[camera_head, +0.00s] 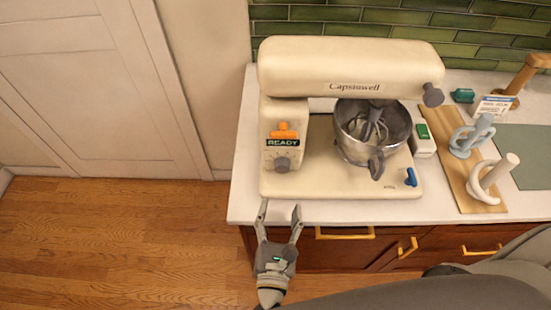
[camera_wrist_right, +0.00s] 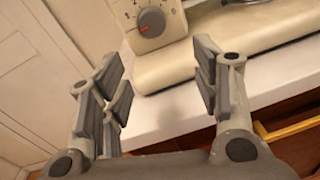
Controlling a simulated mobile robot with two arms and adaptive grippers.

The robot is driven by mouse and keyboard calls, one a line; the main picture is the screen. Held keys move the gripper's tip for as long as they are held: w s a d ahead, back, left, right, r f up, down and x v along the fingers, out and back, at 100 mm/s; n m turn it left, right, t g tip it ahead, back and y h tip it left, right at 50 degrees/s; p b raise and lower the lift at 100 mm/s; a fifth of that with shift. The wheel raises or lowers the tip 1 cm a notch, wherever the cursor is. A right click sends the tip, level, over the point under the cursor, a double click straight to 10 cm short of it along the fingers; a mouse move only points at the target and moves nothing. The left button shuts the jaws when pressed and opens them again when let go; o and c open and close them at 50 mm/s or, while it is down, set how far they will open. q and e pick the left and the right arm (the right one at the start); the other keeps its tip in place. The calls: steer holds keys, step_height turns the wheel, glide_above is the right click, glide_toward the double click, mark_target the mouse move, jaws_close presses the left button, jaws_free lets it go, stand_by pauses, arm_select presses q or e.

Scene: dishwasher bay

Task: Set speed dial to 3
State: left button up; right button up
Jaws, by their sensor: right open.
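The speed dial (camera_head: 282,164) is a round dark grey knob on the front of the cream stand mixer (camera_head: 310,62), below a READY display (camera_head: 283,142). In the right wrist view the dial (camera_wrist_right: 151,22) has a red pointer mark and small scale marks around it. I cannot read which number it points to. My right gripper (camera_head: 280,210) is open and empty at the counter's front edge, in front of and below the dial, not touching it. In the right wrist view the dial lies beyond and between the open fingers (camera_wrist_right: 160,75). My left gripper is not in view.
An orange lever (camera_head: 283,130) sits above the display. The metal bowl (camera_head: 357,150) with a whisk stands right of the dial. A blue knob (camera_head: 410,177) is at the mixer base's right. Drawers with brass handles (camera_head: 345,234) are below the counter. The floor at left is clear.

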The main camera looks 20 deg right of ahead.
mark_target(282, 169)
steer(key=w+p, duration=0.1)
steer(key=w, duration=0.1)
steer(key=w+d+r, duration=0.1)
steer(key=w, duration=0.1)
steer(key=w+r+p, duration=0.1)
steer(key=w, duration=0.1)
steer(key=shift+d+r+p, duration=0.25)
steer(key=shift+d+p, duration=0.1)
steer(key=shift+d, duration=0.05)
steer(key=p+x, duration=0.1)
steer(key=x, duration=0.2)
steer(key=shift+w+d+f, duration=0.1)
steer(key=shift+w+f, duration=0.1)
steer(key=shift+w, duration=0.15)
steer(key=shift+w+d, duration=0.1)
steer(key=shift+w, duration=0.1)
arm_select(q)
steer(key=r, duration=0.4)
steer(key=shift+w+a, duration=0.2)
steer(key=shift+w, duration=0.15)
arm_select(e)
steer(key=shift+w, duration=0.1)
steer(key=c, duration=1)
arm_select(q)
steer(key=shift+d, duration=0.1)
arm_select(e)
steer(key=shift+f, duration=0.1)
steer(key=shift+c, duration=0.2)
